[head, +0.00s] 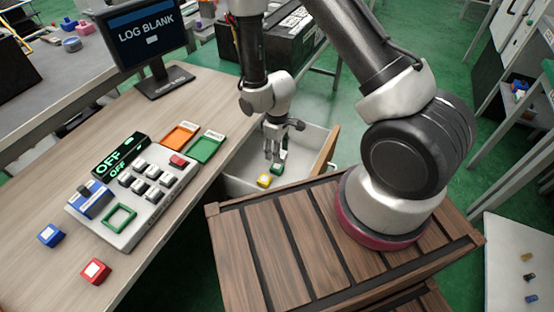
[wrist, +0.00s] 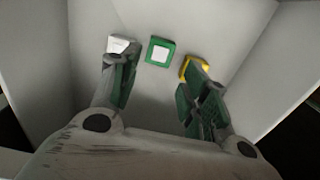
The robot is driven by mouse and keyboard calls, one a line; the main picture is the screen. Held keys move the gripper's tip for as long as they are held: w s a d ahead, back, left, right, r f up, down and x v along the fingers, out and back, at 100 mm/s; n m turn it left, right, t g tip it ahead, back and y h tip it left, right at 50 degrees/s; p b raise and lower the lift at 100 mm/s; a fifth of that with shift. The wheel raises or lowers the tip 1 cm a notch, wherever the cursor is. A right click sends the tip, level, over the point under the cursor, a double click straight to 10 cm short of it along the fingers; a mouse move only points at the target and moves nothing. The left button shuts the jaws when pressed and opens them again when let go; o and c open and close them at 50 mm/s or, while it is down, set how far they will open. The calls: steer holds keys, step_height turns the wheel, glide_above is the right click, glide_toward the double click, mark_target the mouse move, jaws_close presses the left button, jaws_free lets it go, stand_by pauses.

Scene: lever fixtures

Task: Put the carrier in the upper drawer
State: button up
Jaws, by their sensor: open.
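The open drawer (head: 318,146) has pale inner walls and a wooden front, and its floor fills the wrist view. A green carrier with a white top (wrist: 159,52) lies on the drawer floor; it also shows in the head view (head: 278,169). A yellow block (head: 264,181) lies beside it, partly behind a finger in the wrist view (wrist: 186,66). A white block (wrist: 121,44) is on the other side. My gripper (wrist: 158,82) is open and empty, pointing down into the drawer; the green carrier appears beyond and between its fingertips, apart from them.
The wooden desk at left holds a control panel (head: 138,190) reading OFF, orange (head: 180,135) and green (head: 206,147) trays, a monitor (head: 146,32), and loose blue (head: 51,235) and red (head: 95,271) blocks. A slatted wooden top (head: 290,248) stands in front of the drawer.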

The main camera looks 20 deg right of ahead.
steer(key=d+r+m+t, duration=0.15)
steer(key=d+r, duration=0.25)
steer(key=r, duration=1)
steer(key=d+r+m+t, duration=0.1)
steer(key=d+r+m, duration=0.2)
steer(key=r, duration=1.1)
steer(key=s+d+r+m+t, duration=0.1)
steer(key=s+d+r, duration=0.3)
steer(key=s+r, duration=0.4)
steer(key=s+d+r+m, duration=0.3)
steer(key=s+d+r, duration=0.2)
steer(key=s+r, duration=0.3)
steer(key=shift+s+r+t, duration=0.2)
steer(key=shift+s+t, duration=0.15)
steer(key=shift+s, duration=0.25)
steer(key=shift+m, duration=0.25)
